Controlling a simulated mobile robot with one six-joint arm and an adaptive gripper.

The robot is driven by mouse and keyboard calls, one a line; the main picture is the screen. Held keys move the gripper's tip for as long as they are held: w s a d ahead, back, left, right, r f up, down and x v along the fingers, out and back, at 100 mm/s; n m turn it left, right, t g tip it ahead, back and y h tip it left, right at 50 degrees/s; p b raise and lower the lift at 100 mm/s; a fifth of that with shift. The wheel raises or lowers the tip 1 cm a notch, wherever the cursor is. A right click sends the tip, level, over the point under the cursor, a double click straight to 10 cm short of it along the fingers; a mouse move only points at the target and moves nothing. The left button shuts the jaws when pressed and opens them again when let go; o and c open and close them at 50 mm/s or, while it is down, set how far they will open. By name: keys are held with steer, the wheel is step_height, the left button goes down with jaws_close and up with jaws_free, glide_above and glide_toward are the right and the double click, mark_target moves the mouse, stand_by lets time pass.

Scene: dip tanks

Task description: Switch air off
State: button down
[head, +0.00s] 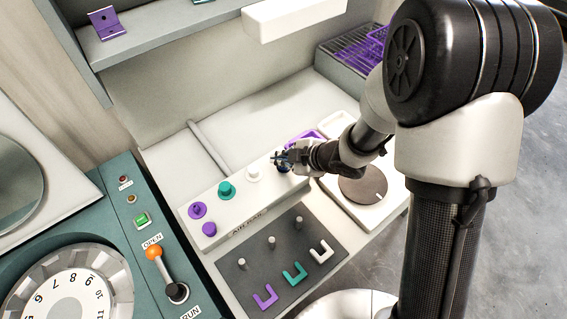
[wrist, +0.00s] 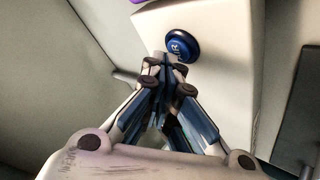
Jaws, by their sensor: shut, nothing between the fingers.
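A white rail (head: 238,207) labelled "AIR RAIL" carries a row of knobs. From the left they are a purple knob (head: 197,210), a teal knob (head: 226,188) and a white knob (head: 253,173). A blue round knob (wrist: 181,45) with a light marking sits at the rail's right end; in the head view my gripper mostly covers it. My gripper (head: 283,159) is shut and empty over that end. In the wrist view my fingertips (wrist: 165,70) are close to the blue knob; I cannot tell whether they touch it.
A dark panel (head: 280,262) with pegs and coloured U-shaped pieces lies in front. A teal console (head: 134,202) with an orange-tipped lever (head: 154,253) is at left. A round dial (head: 363,185) is at right.

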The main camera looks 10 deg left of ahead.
mark_target(282, 168)
step_height(282, 168, up, 6)
steer(key=p, duration=0.5)
steer(key=shift+p, duration=0.35)
